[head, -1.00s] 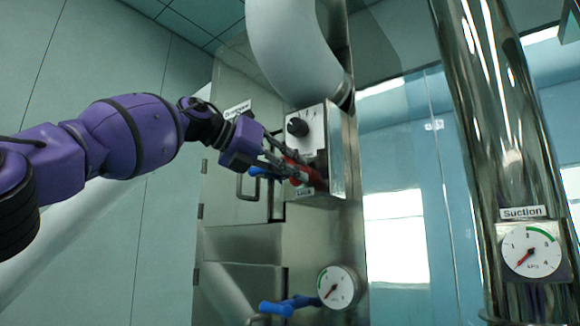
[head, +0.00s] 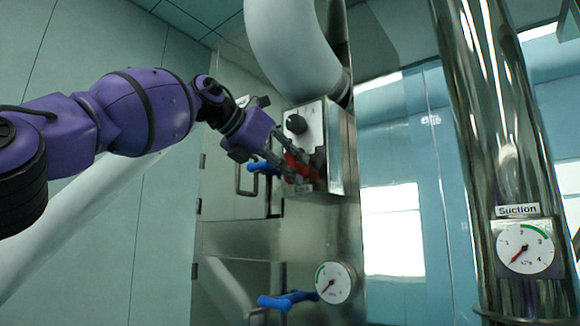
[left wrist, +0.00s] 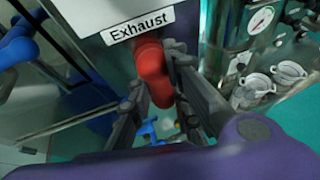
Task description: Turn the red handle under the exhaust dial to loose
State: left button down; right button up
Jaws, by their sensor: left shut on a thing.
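The red handle (head: 297,166) is on the front of a steel box (head: 338,150), below a black dial knob (head: 296,124). My left gripper (head: 288,158) reaches it from the left and is shut on it. In the left wrist view the red handle (left wrist: 153,72) hangs just below an "Exhaust" label (left wrist: 140,27), between the two fingers of my left gripper (left wrist: 165,82). The fingers partly hide the handle in the head view. My right gripper is not in view.
Blue handles (head: 265,168) and (head: 285,299) stick out from the steel cabinet near my left gripper. A pressure gauge (head: 335,284) is below the box. A steel pipe with a "Suction" gauge (head: 525,246) stands at the right. A thick white duct (head: 293,45) runs above the box.

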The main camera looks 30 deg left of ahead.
pick_arm(q)
jog(key=c, duration=1.6)
grip_release()
jog(key=shift+c, duration=0.2)
jog(key=v, duration=1.2)
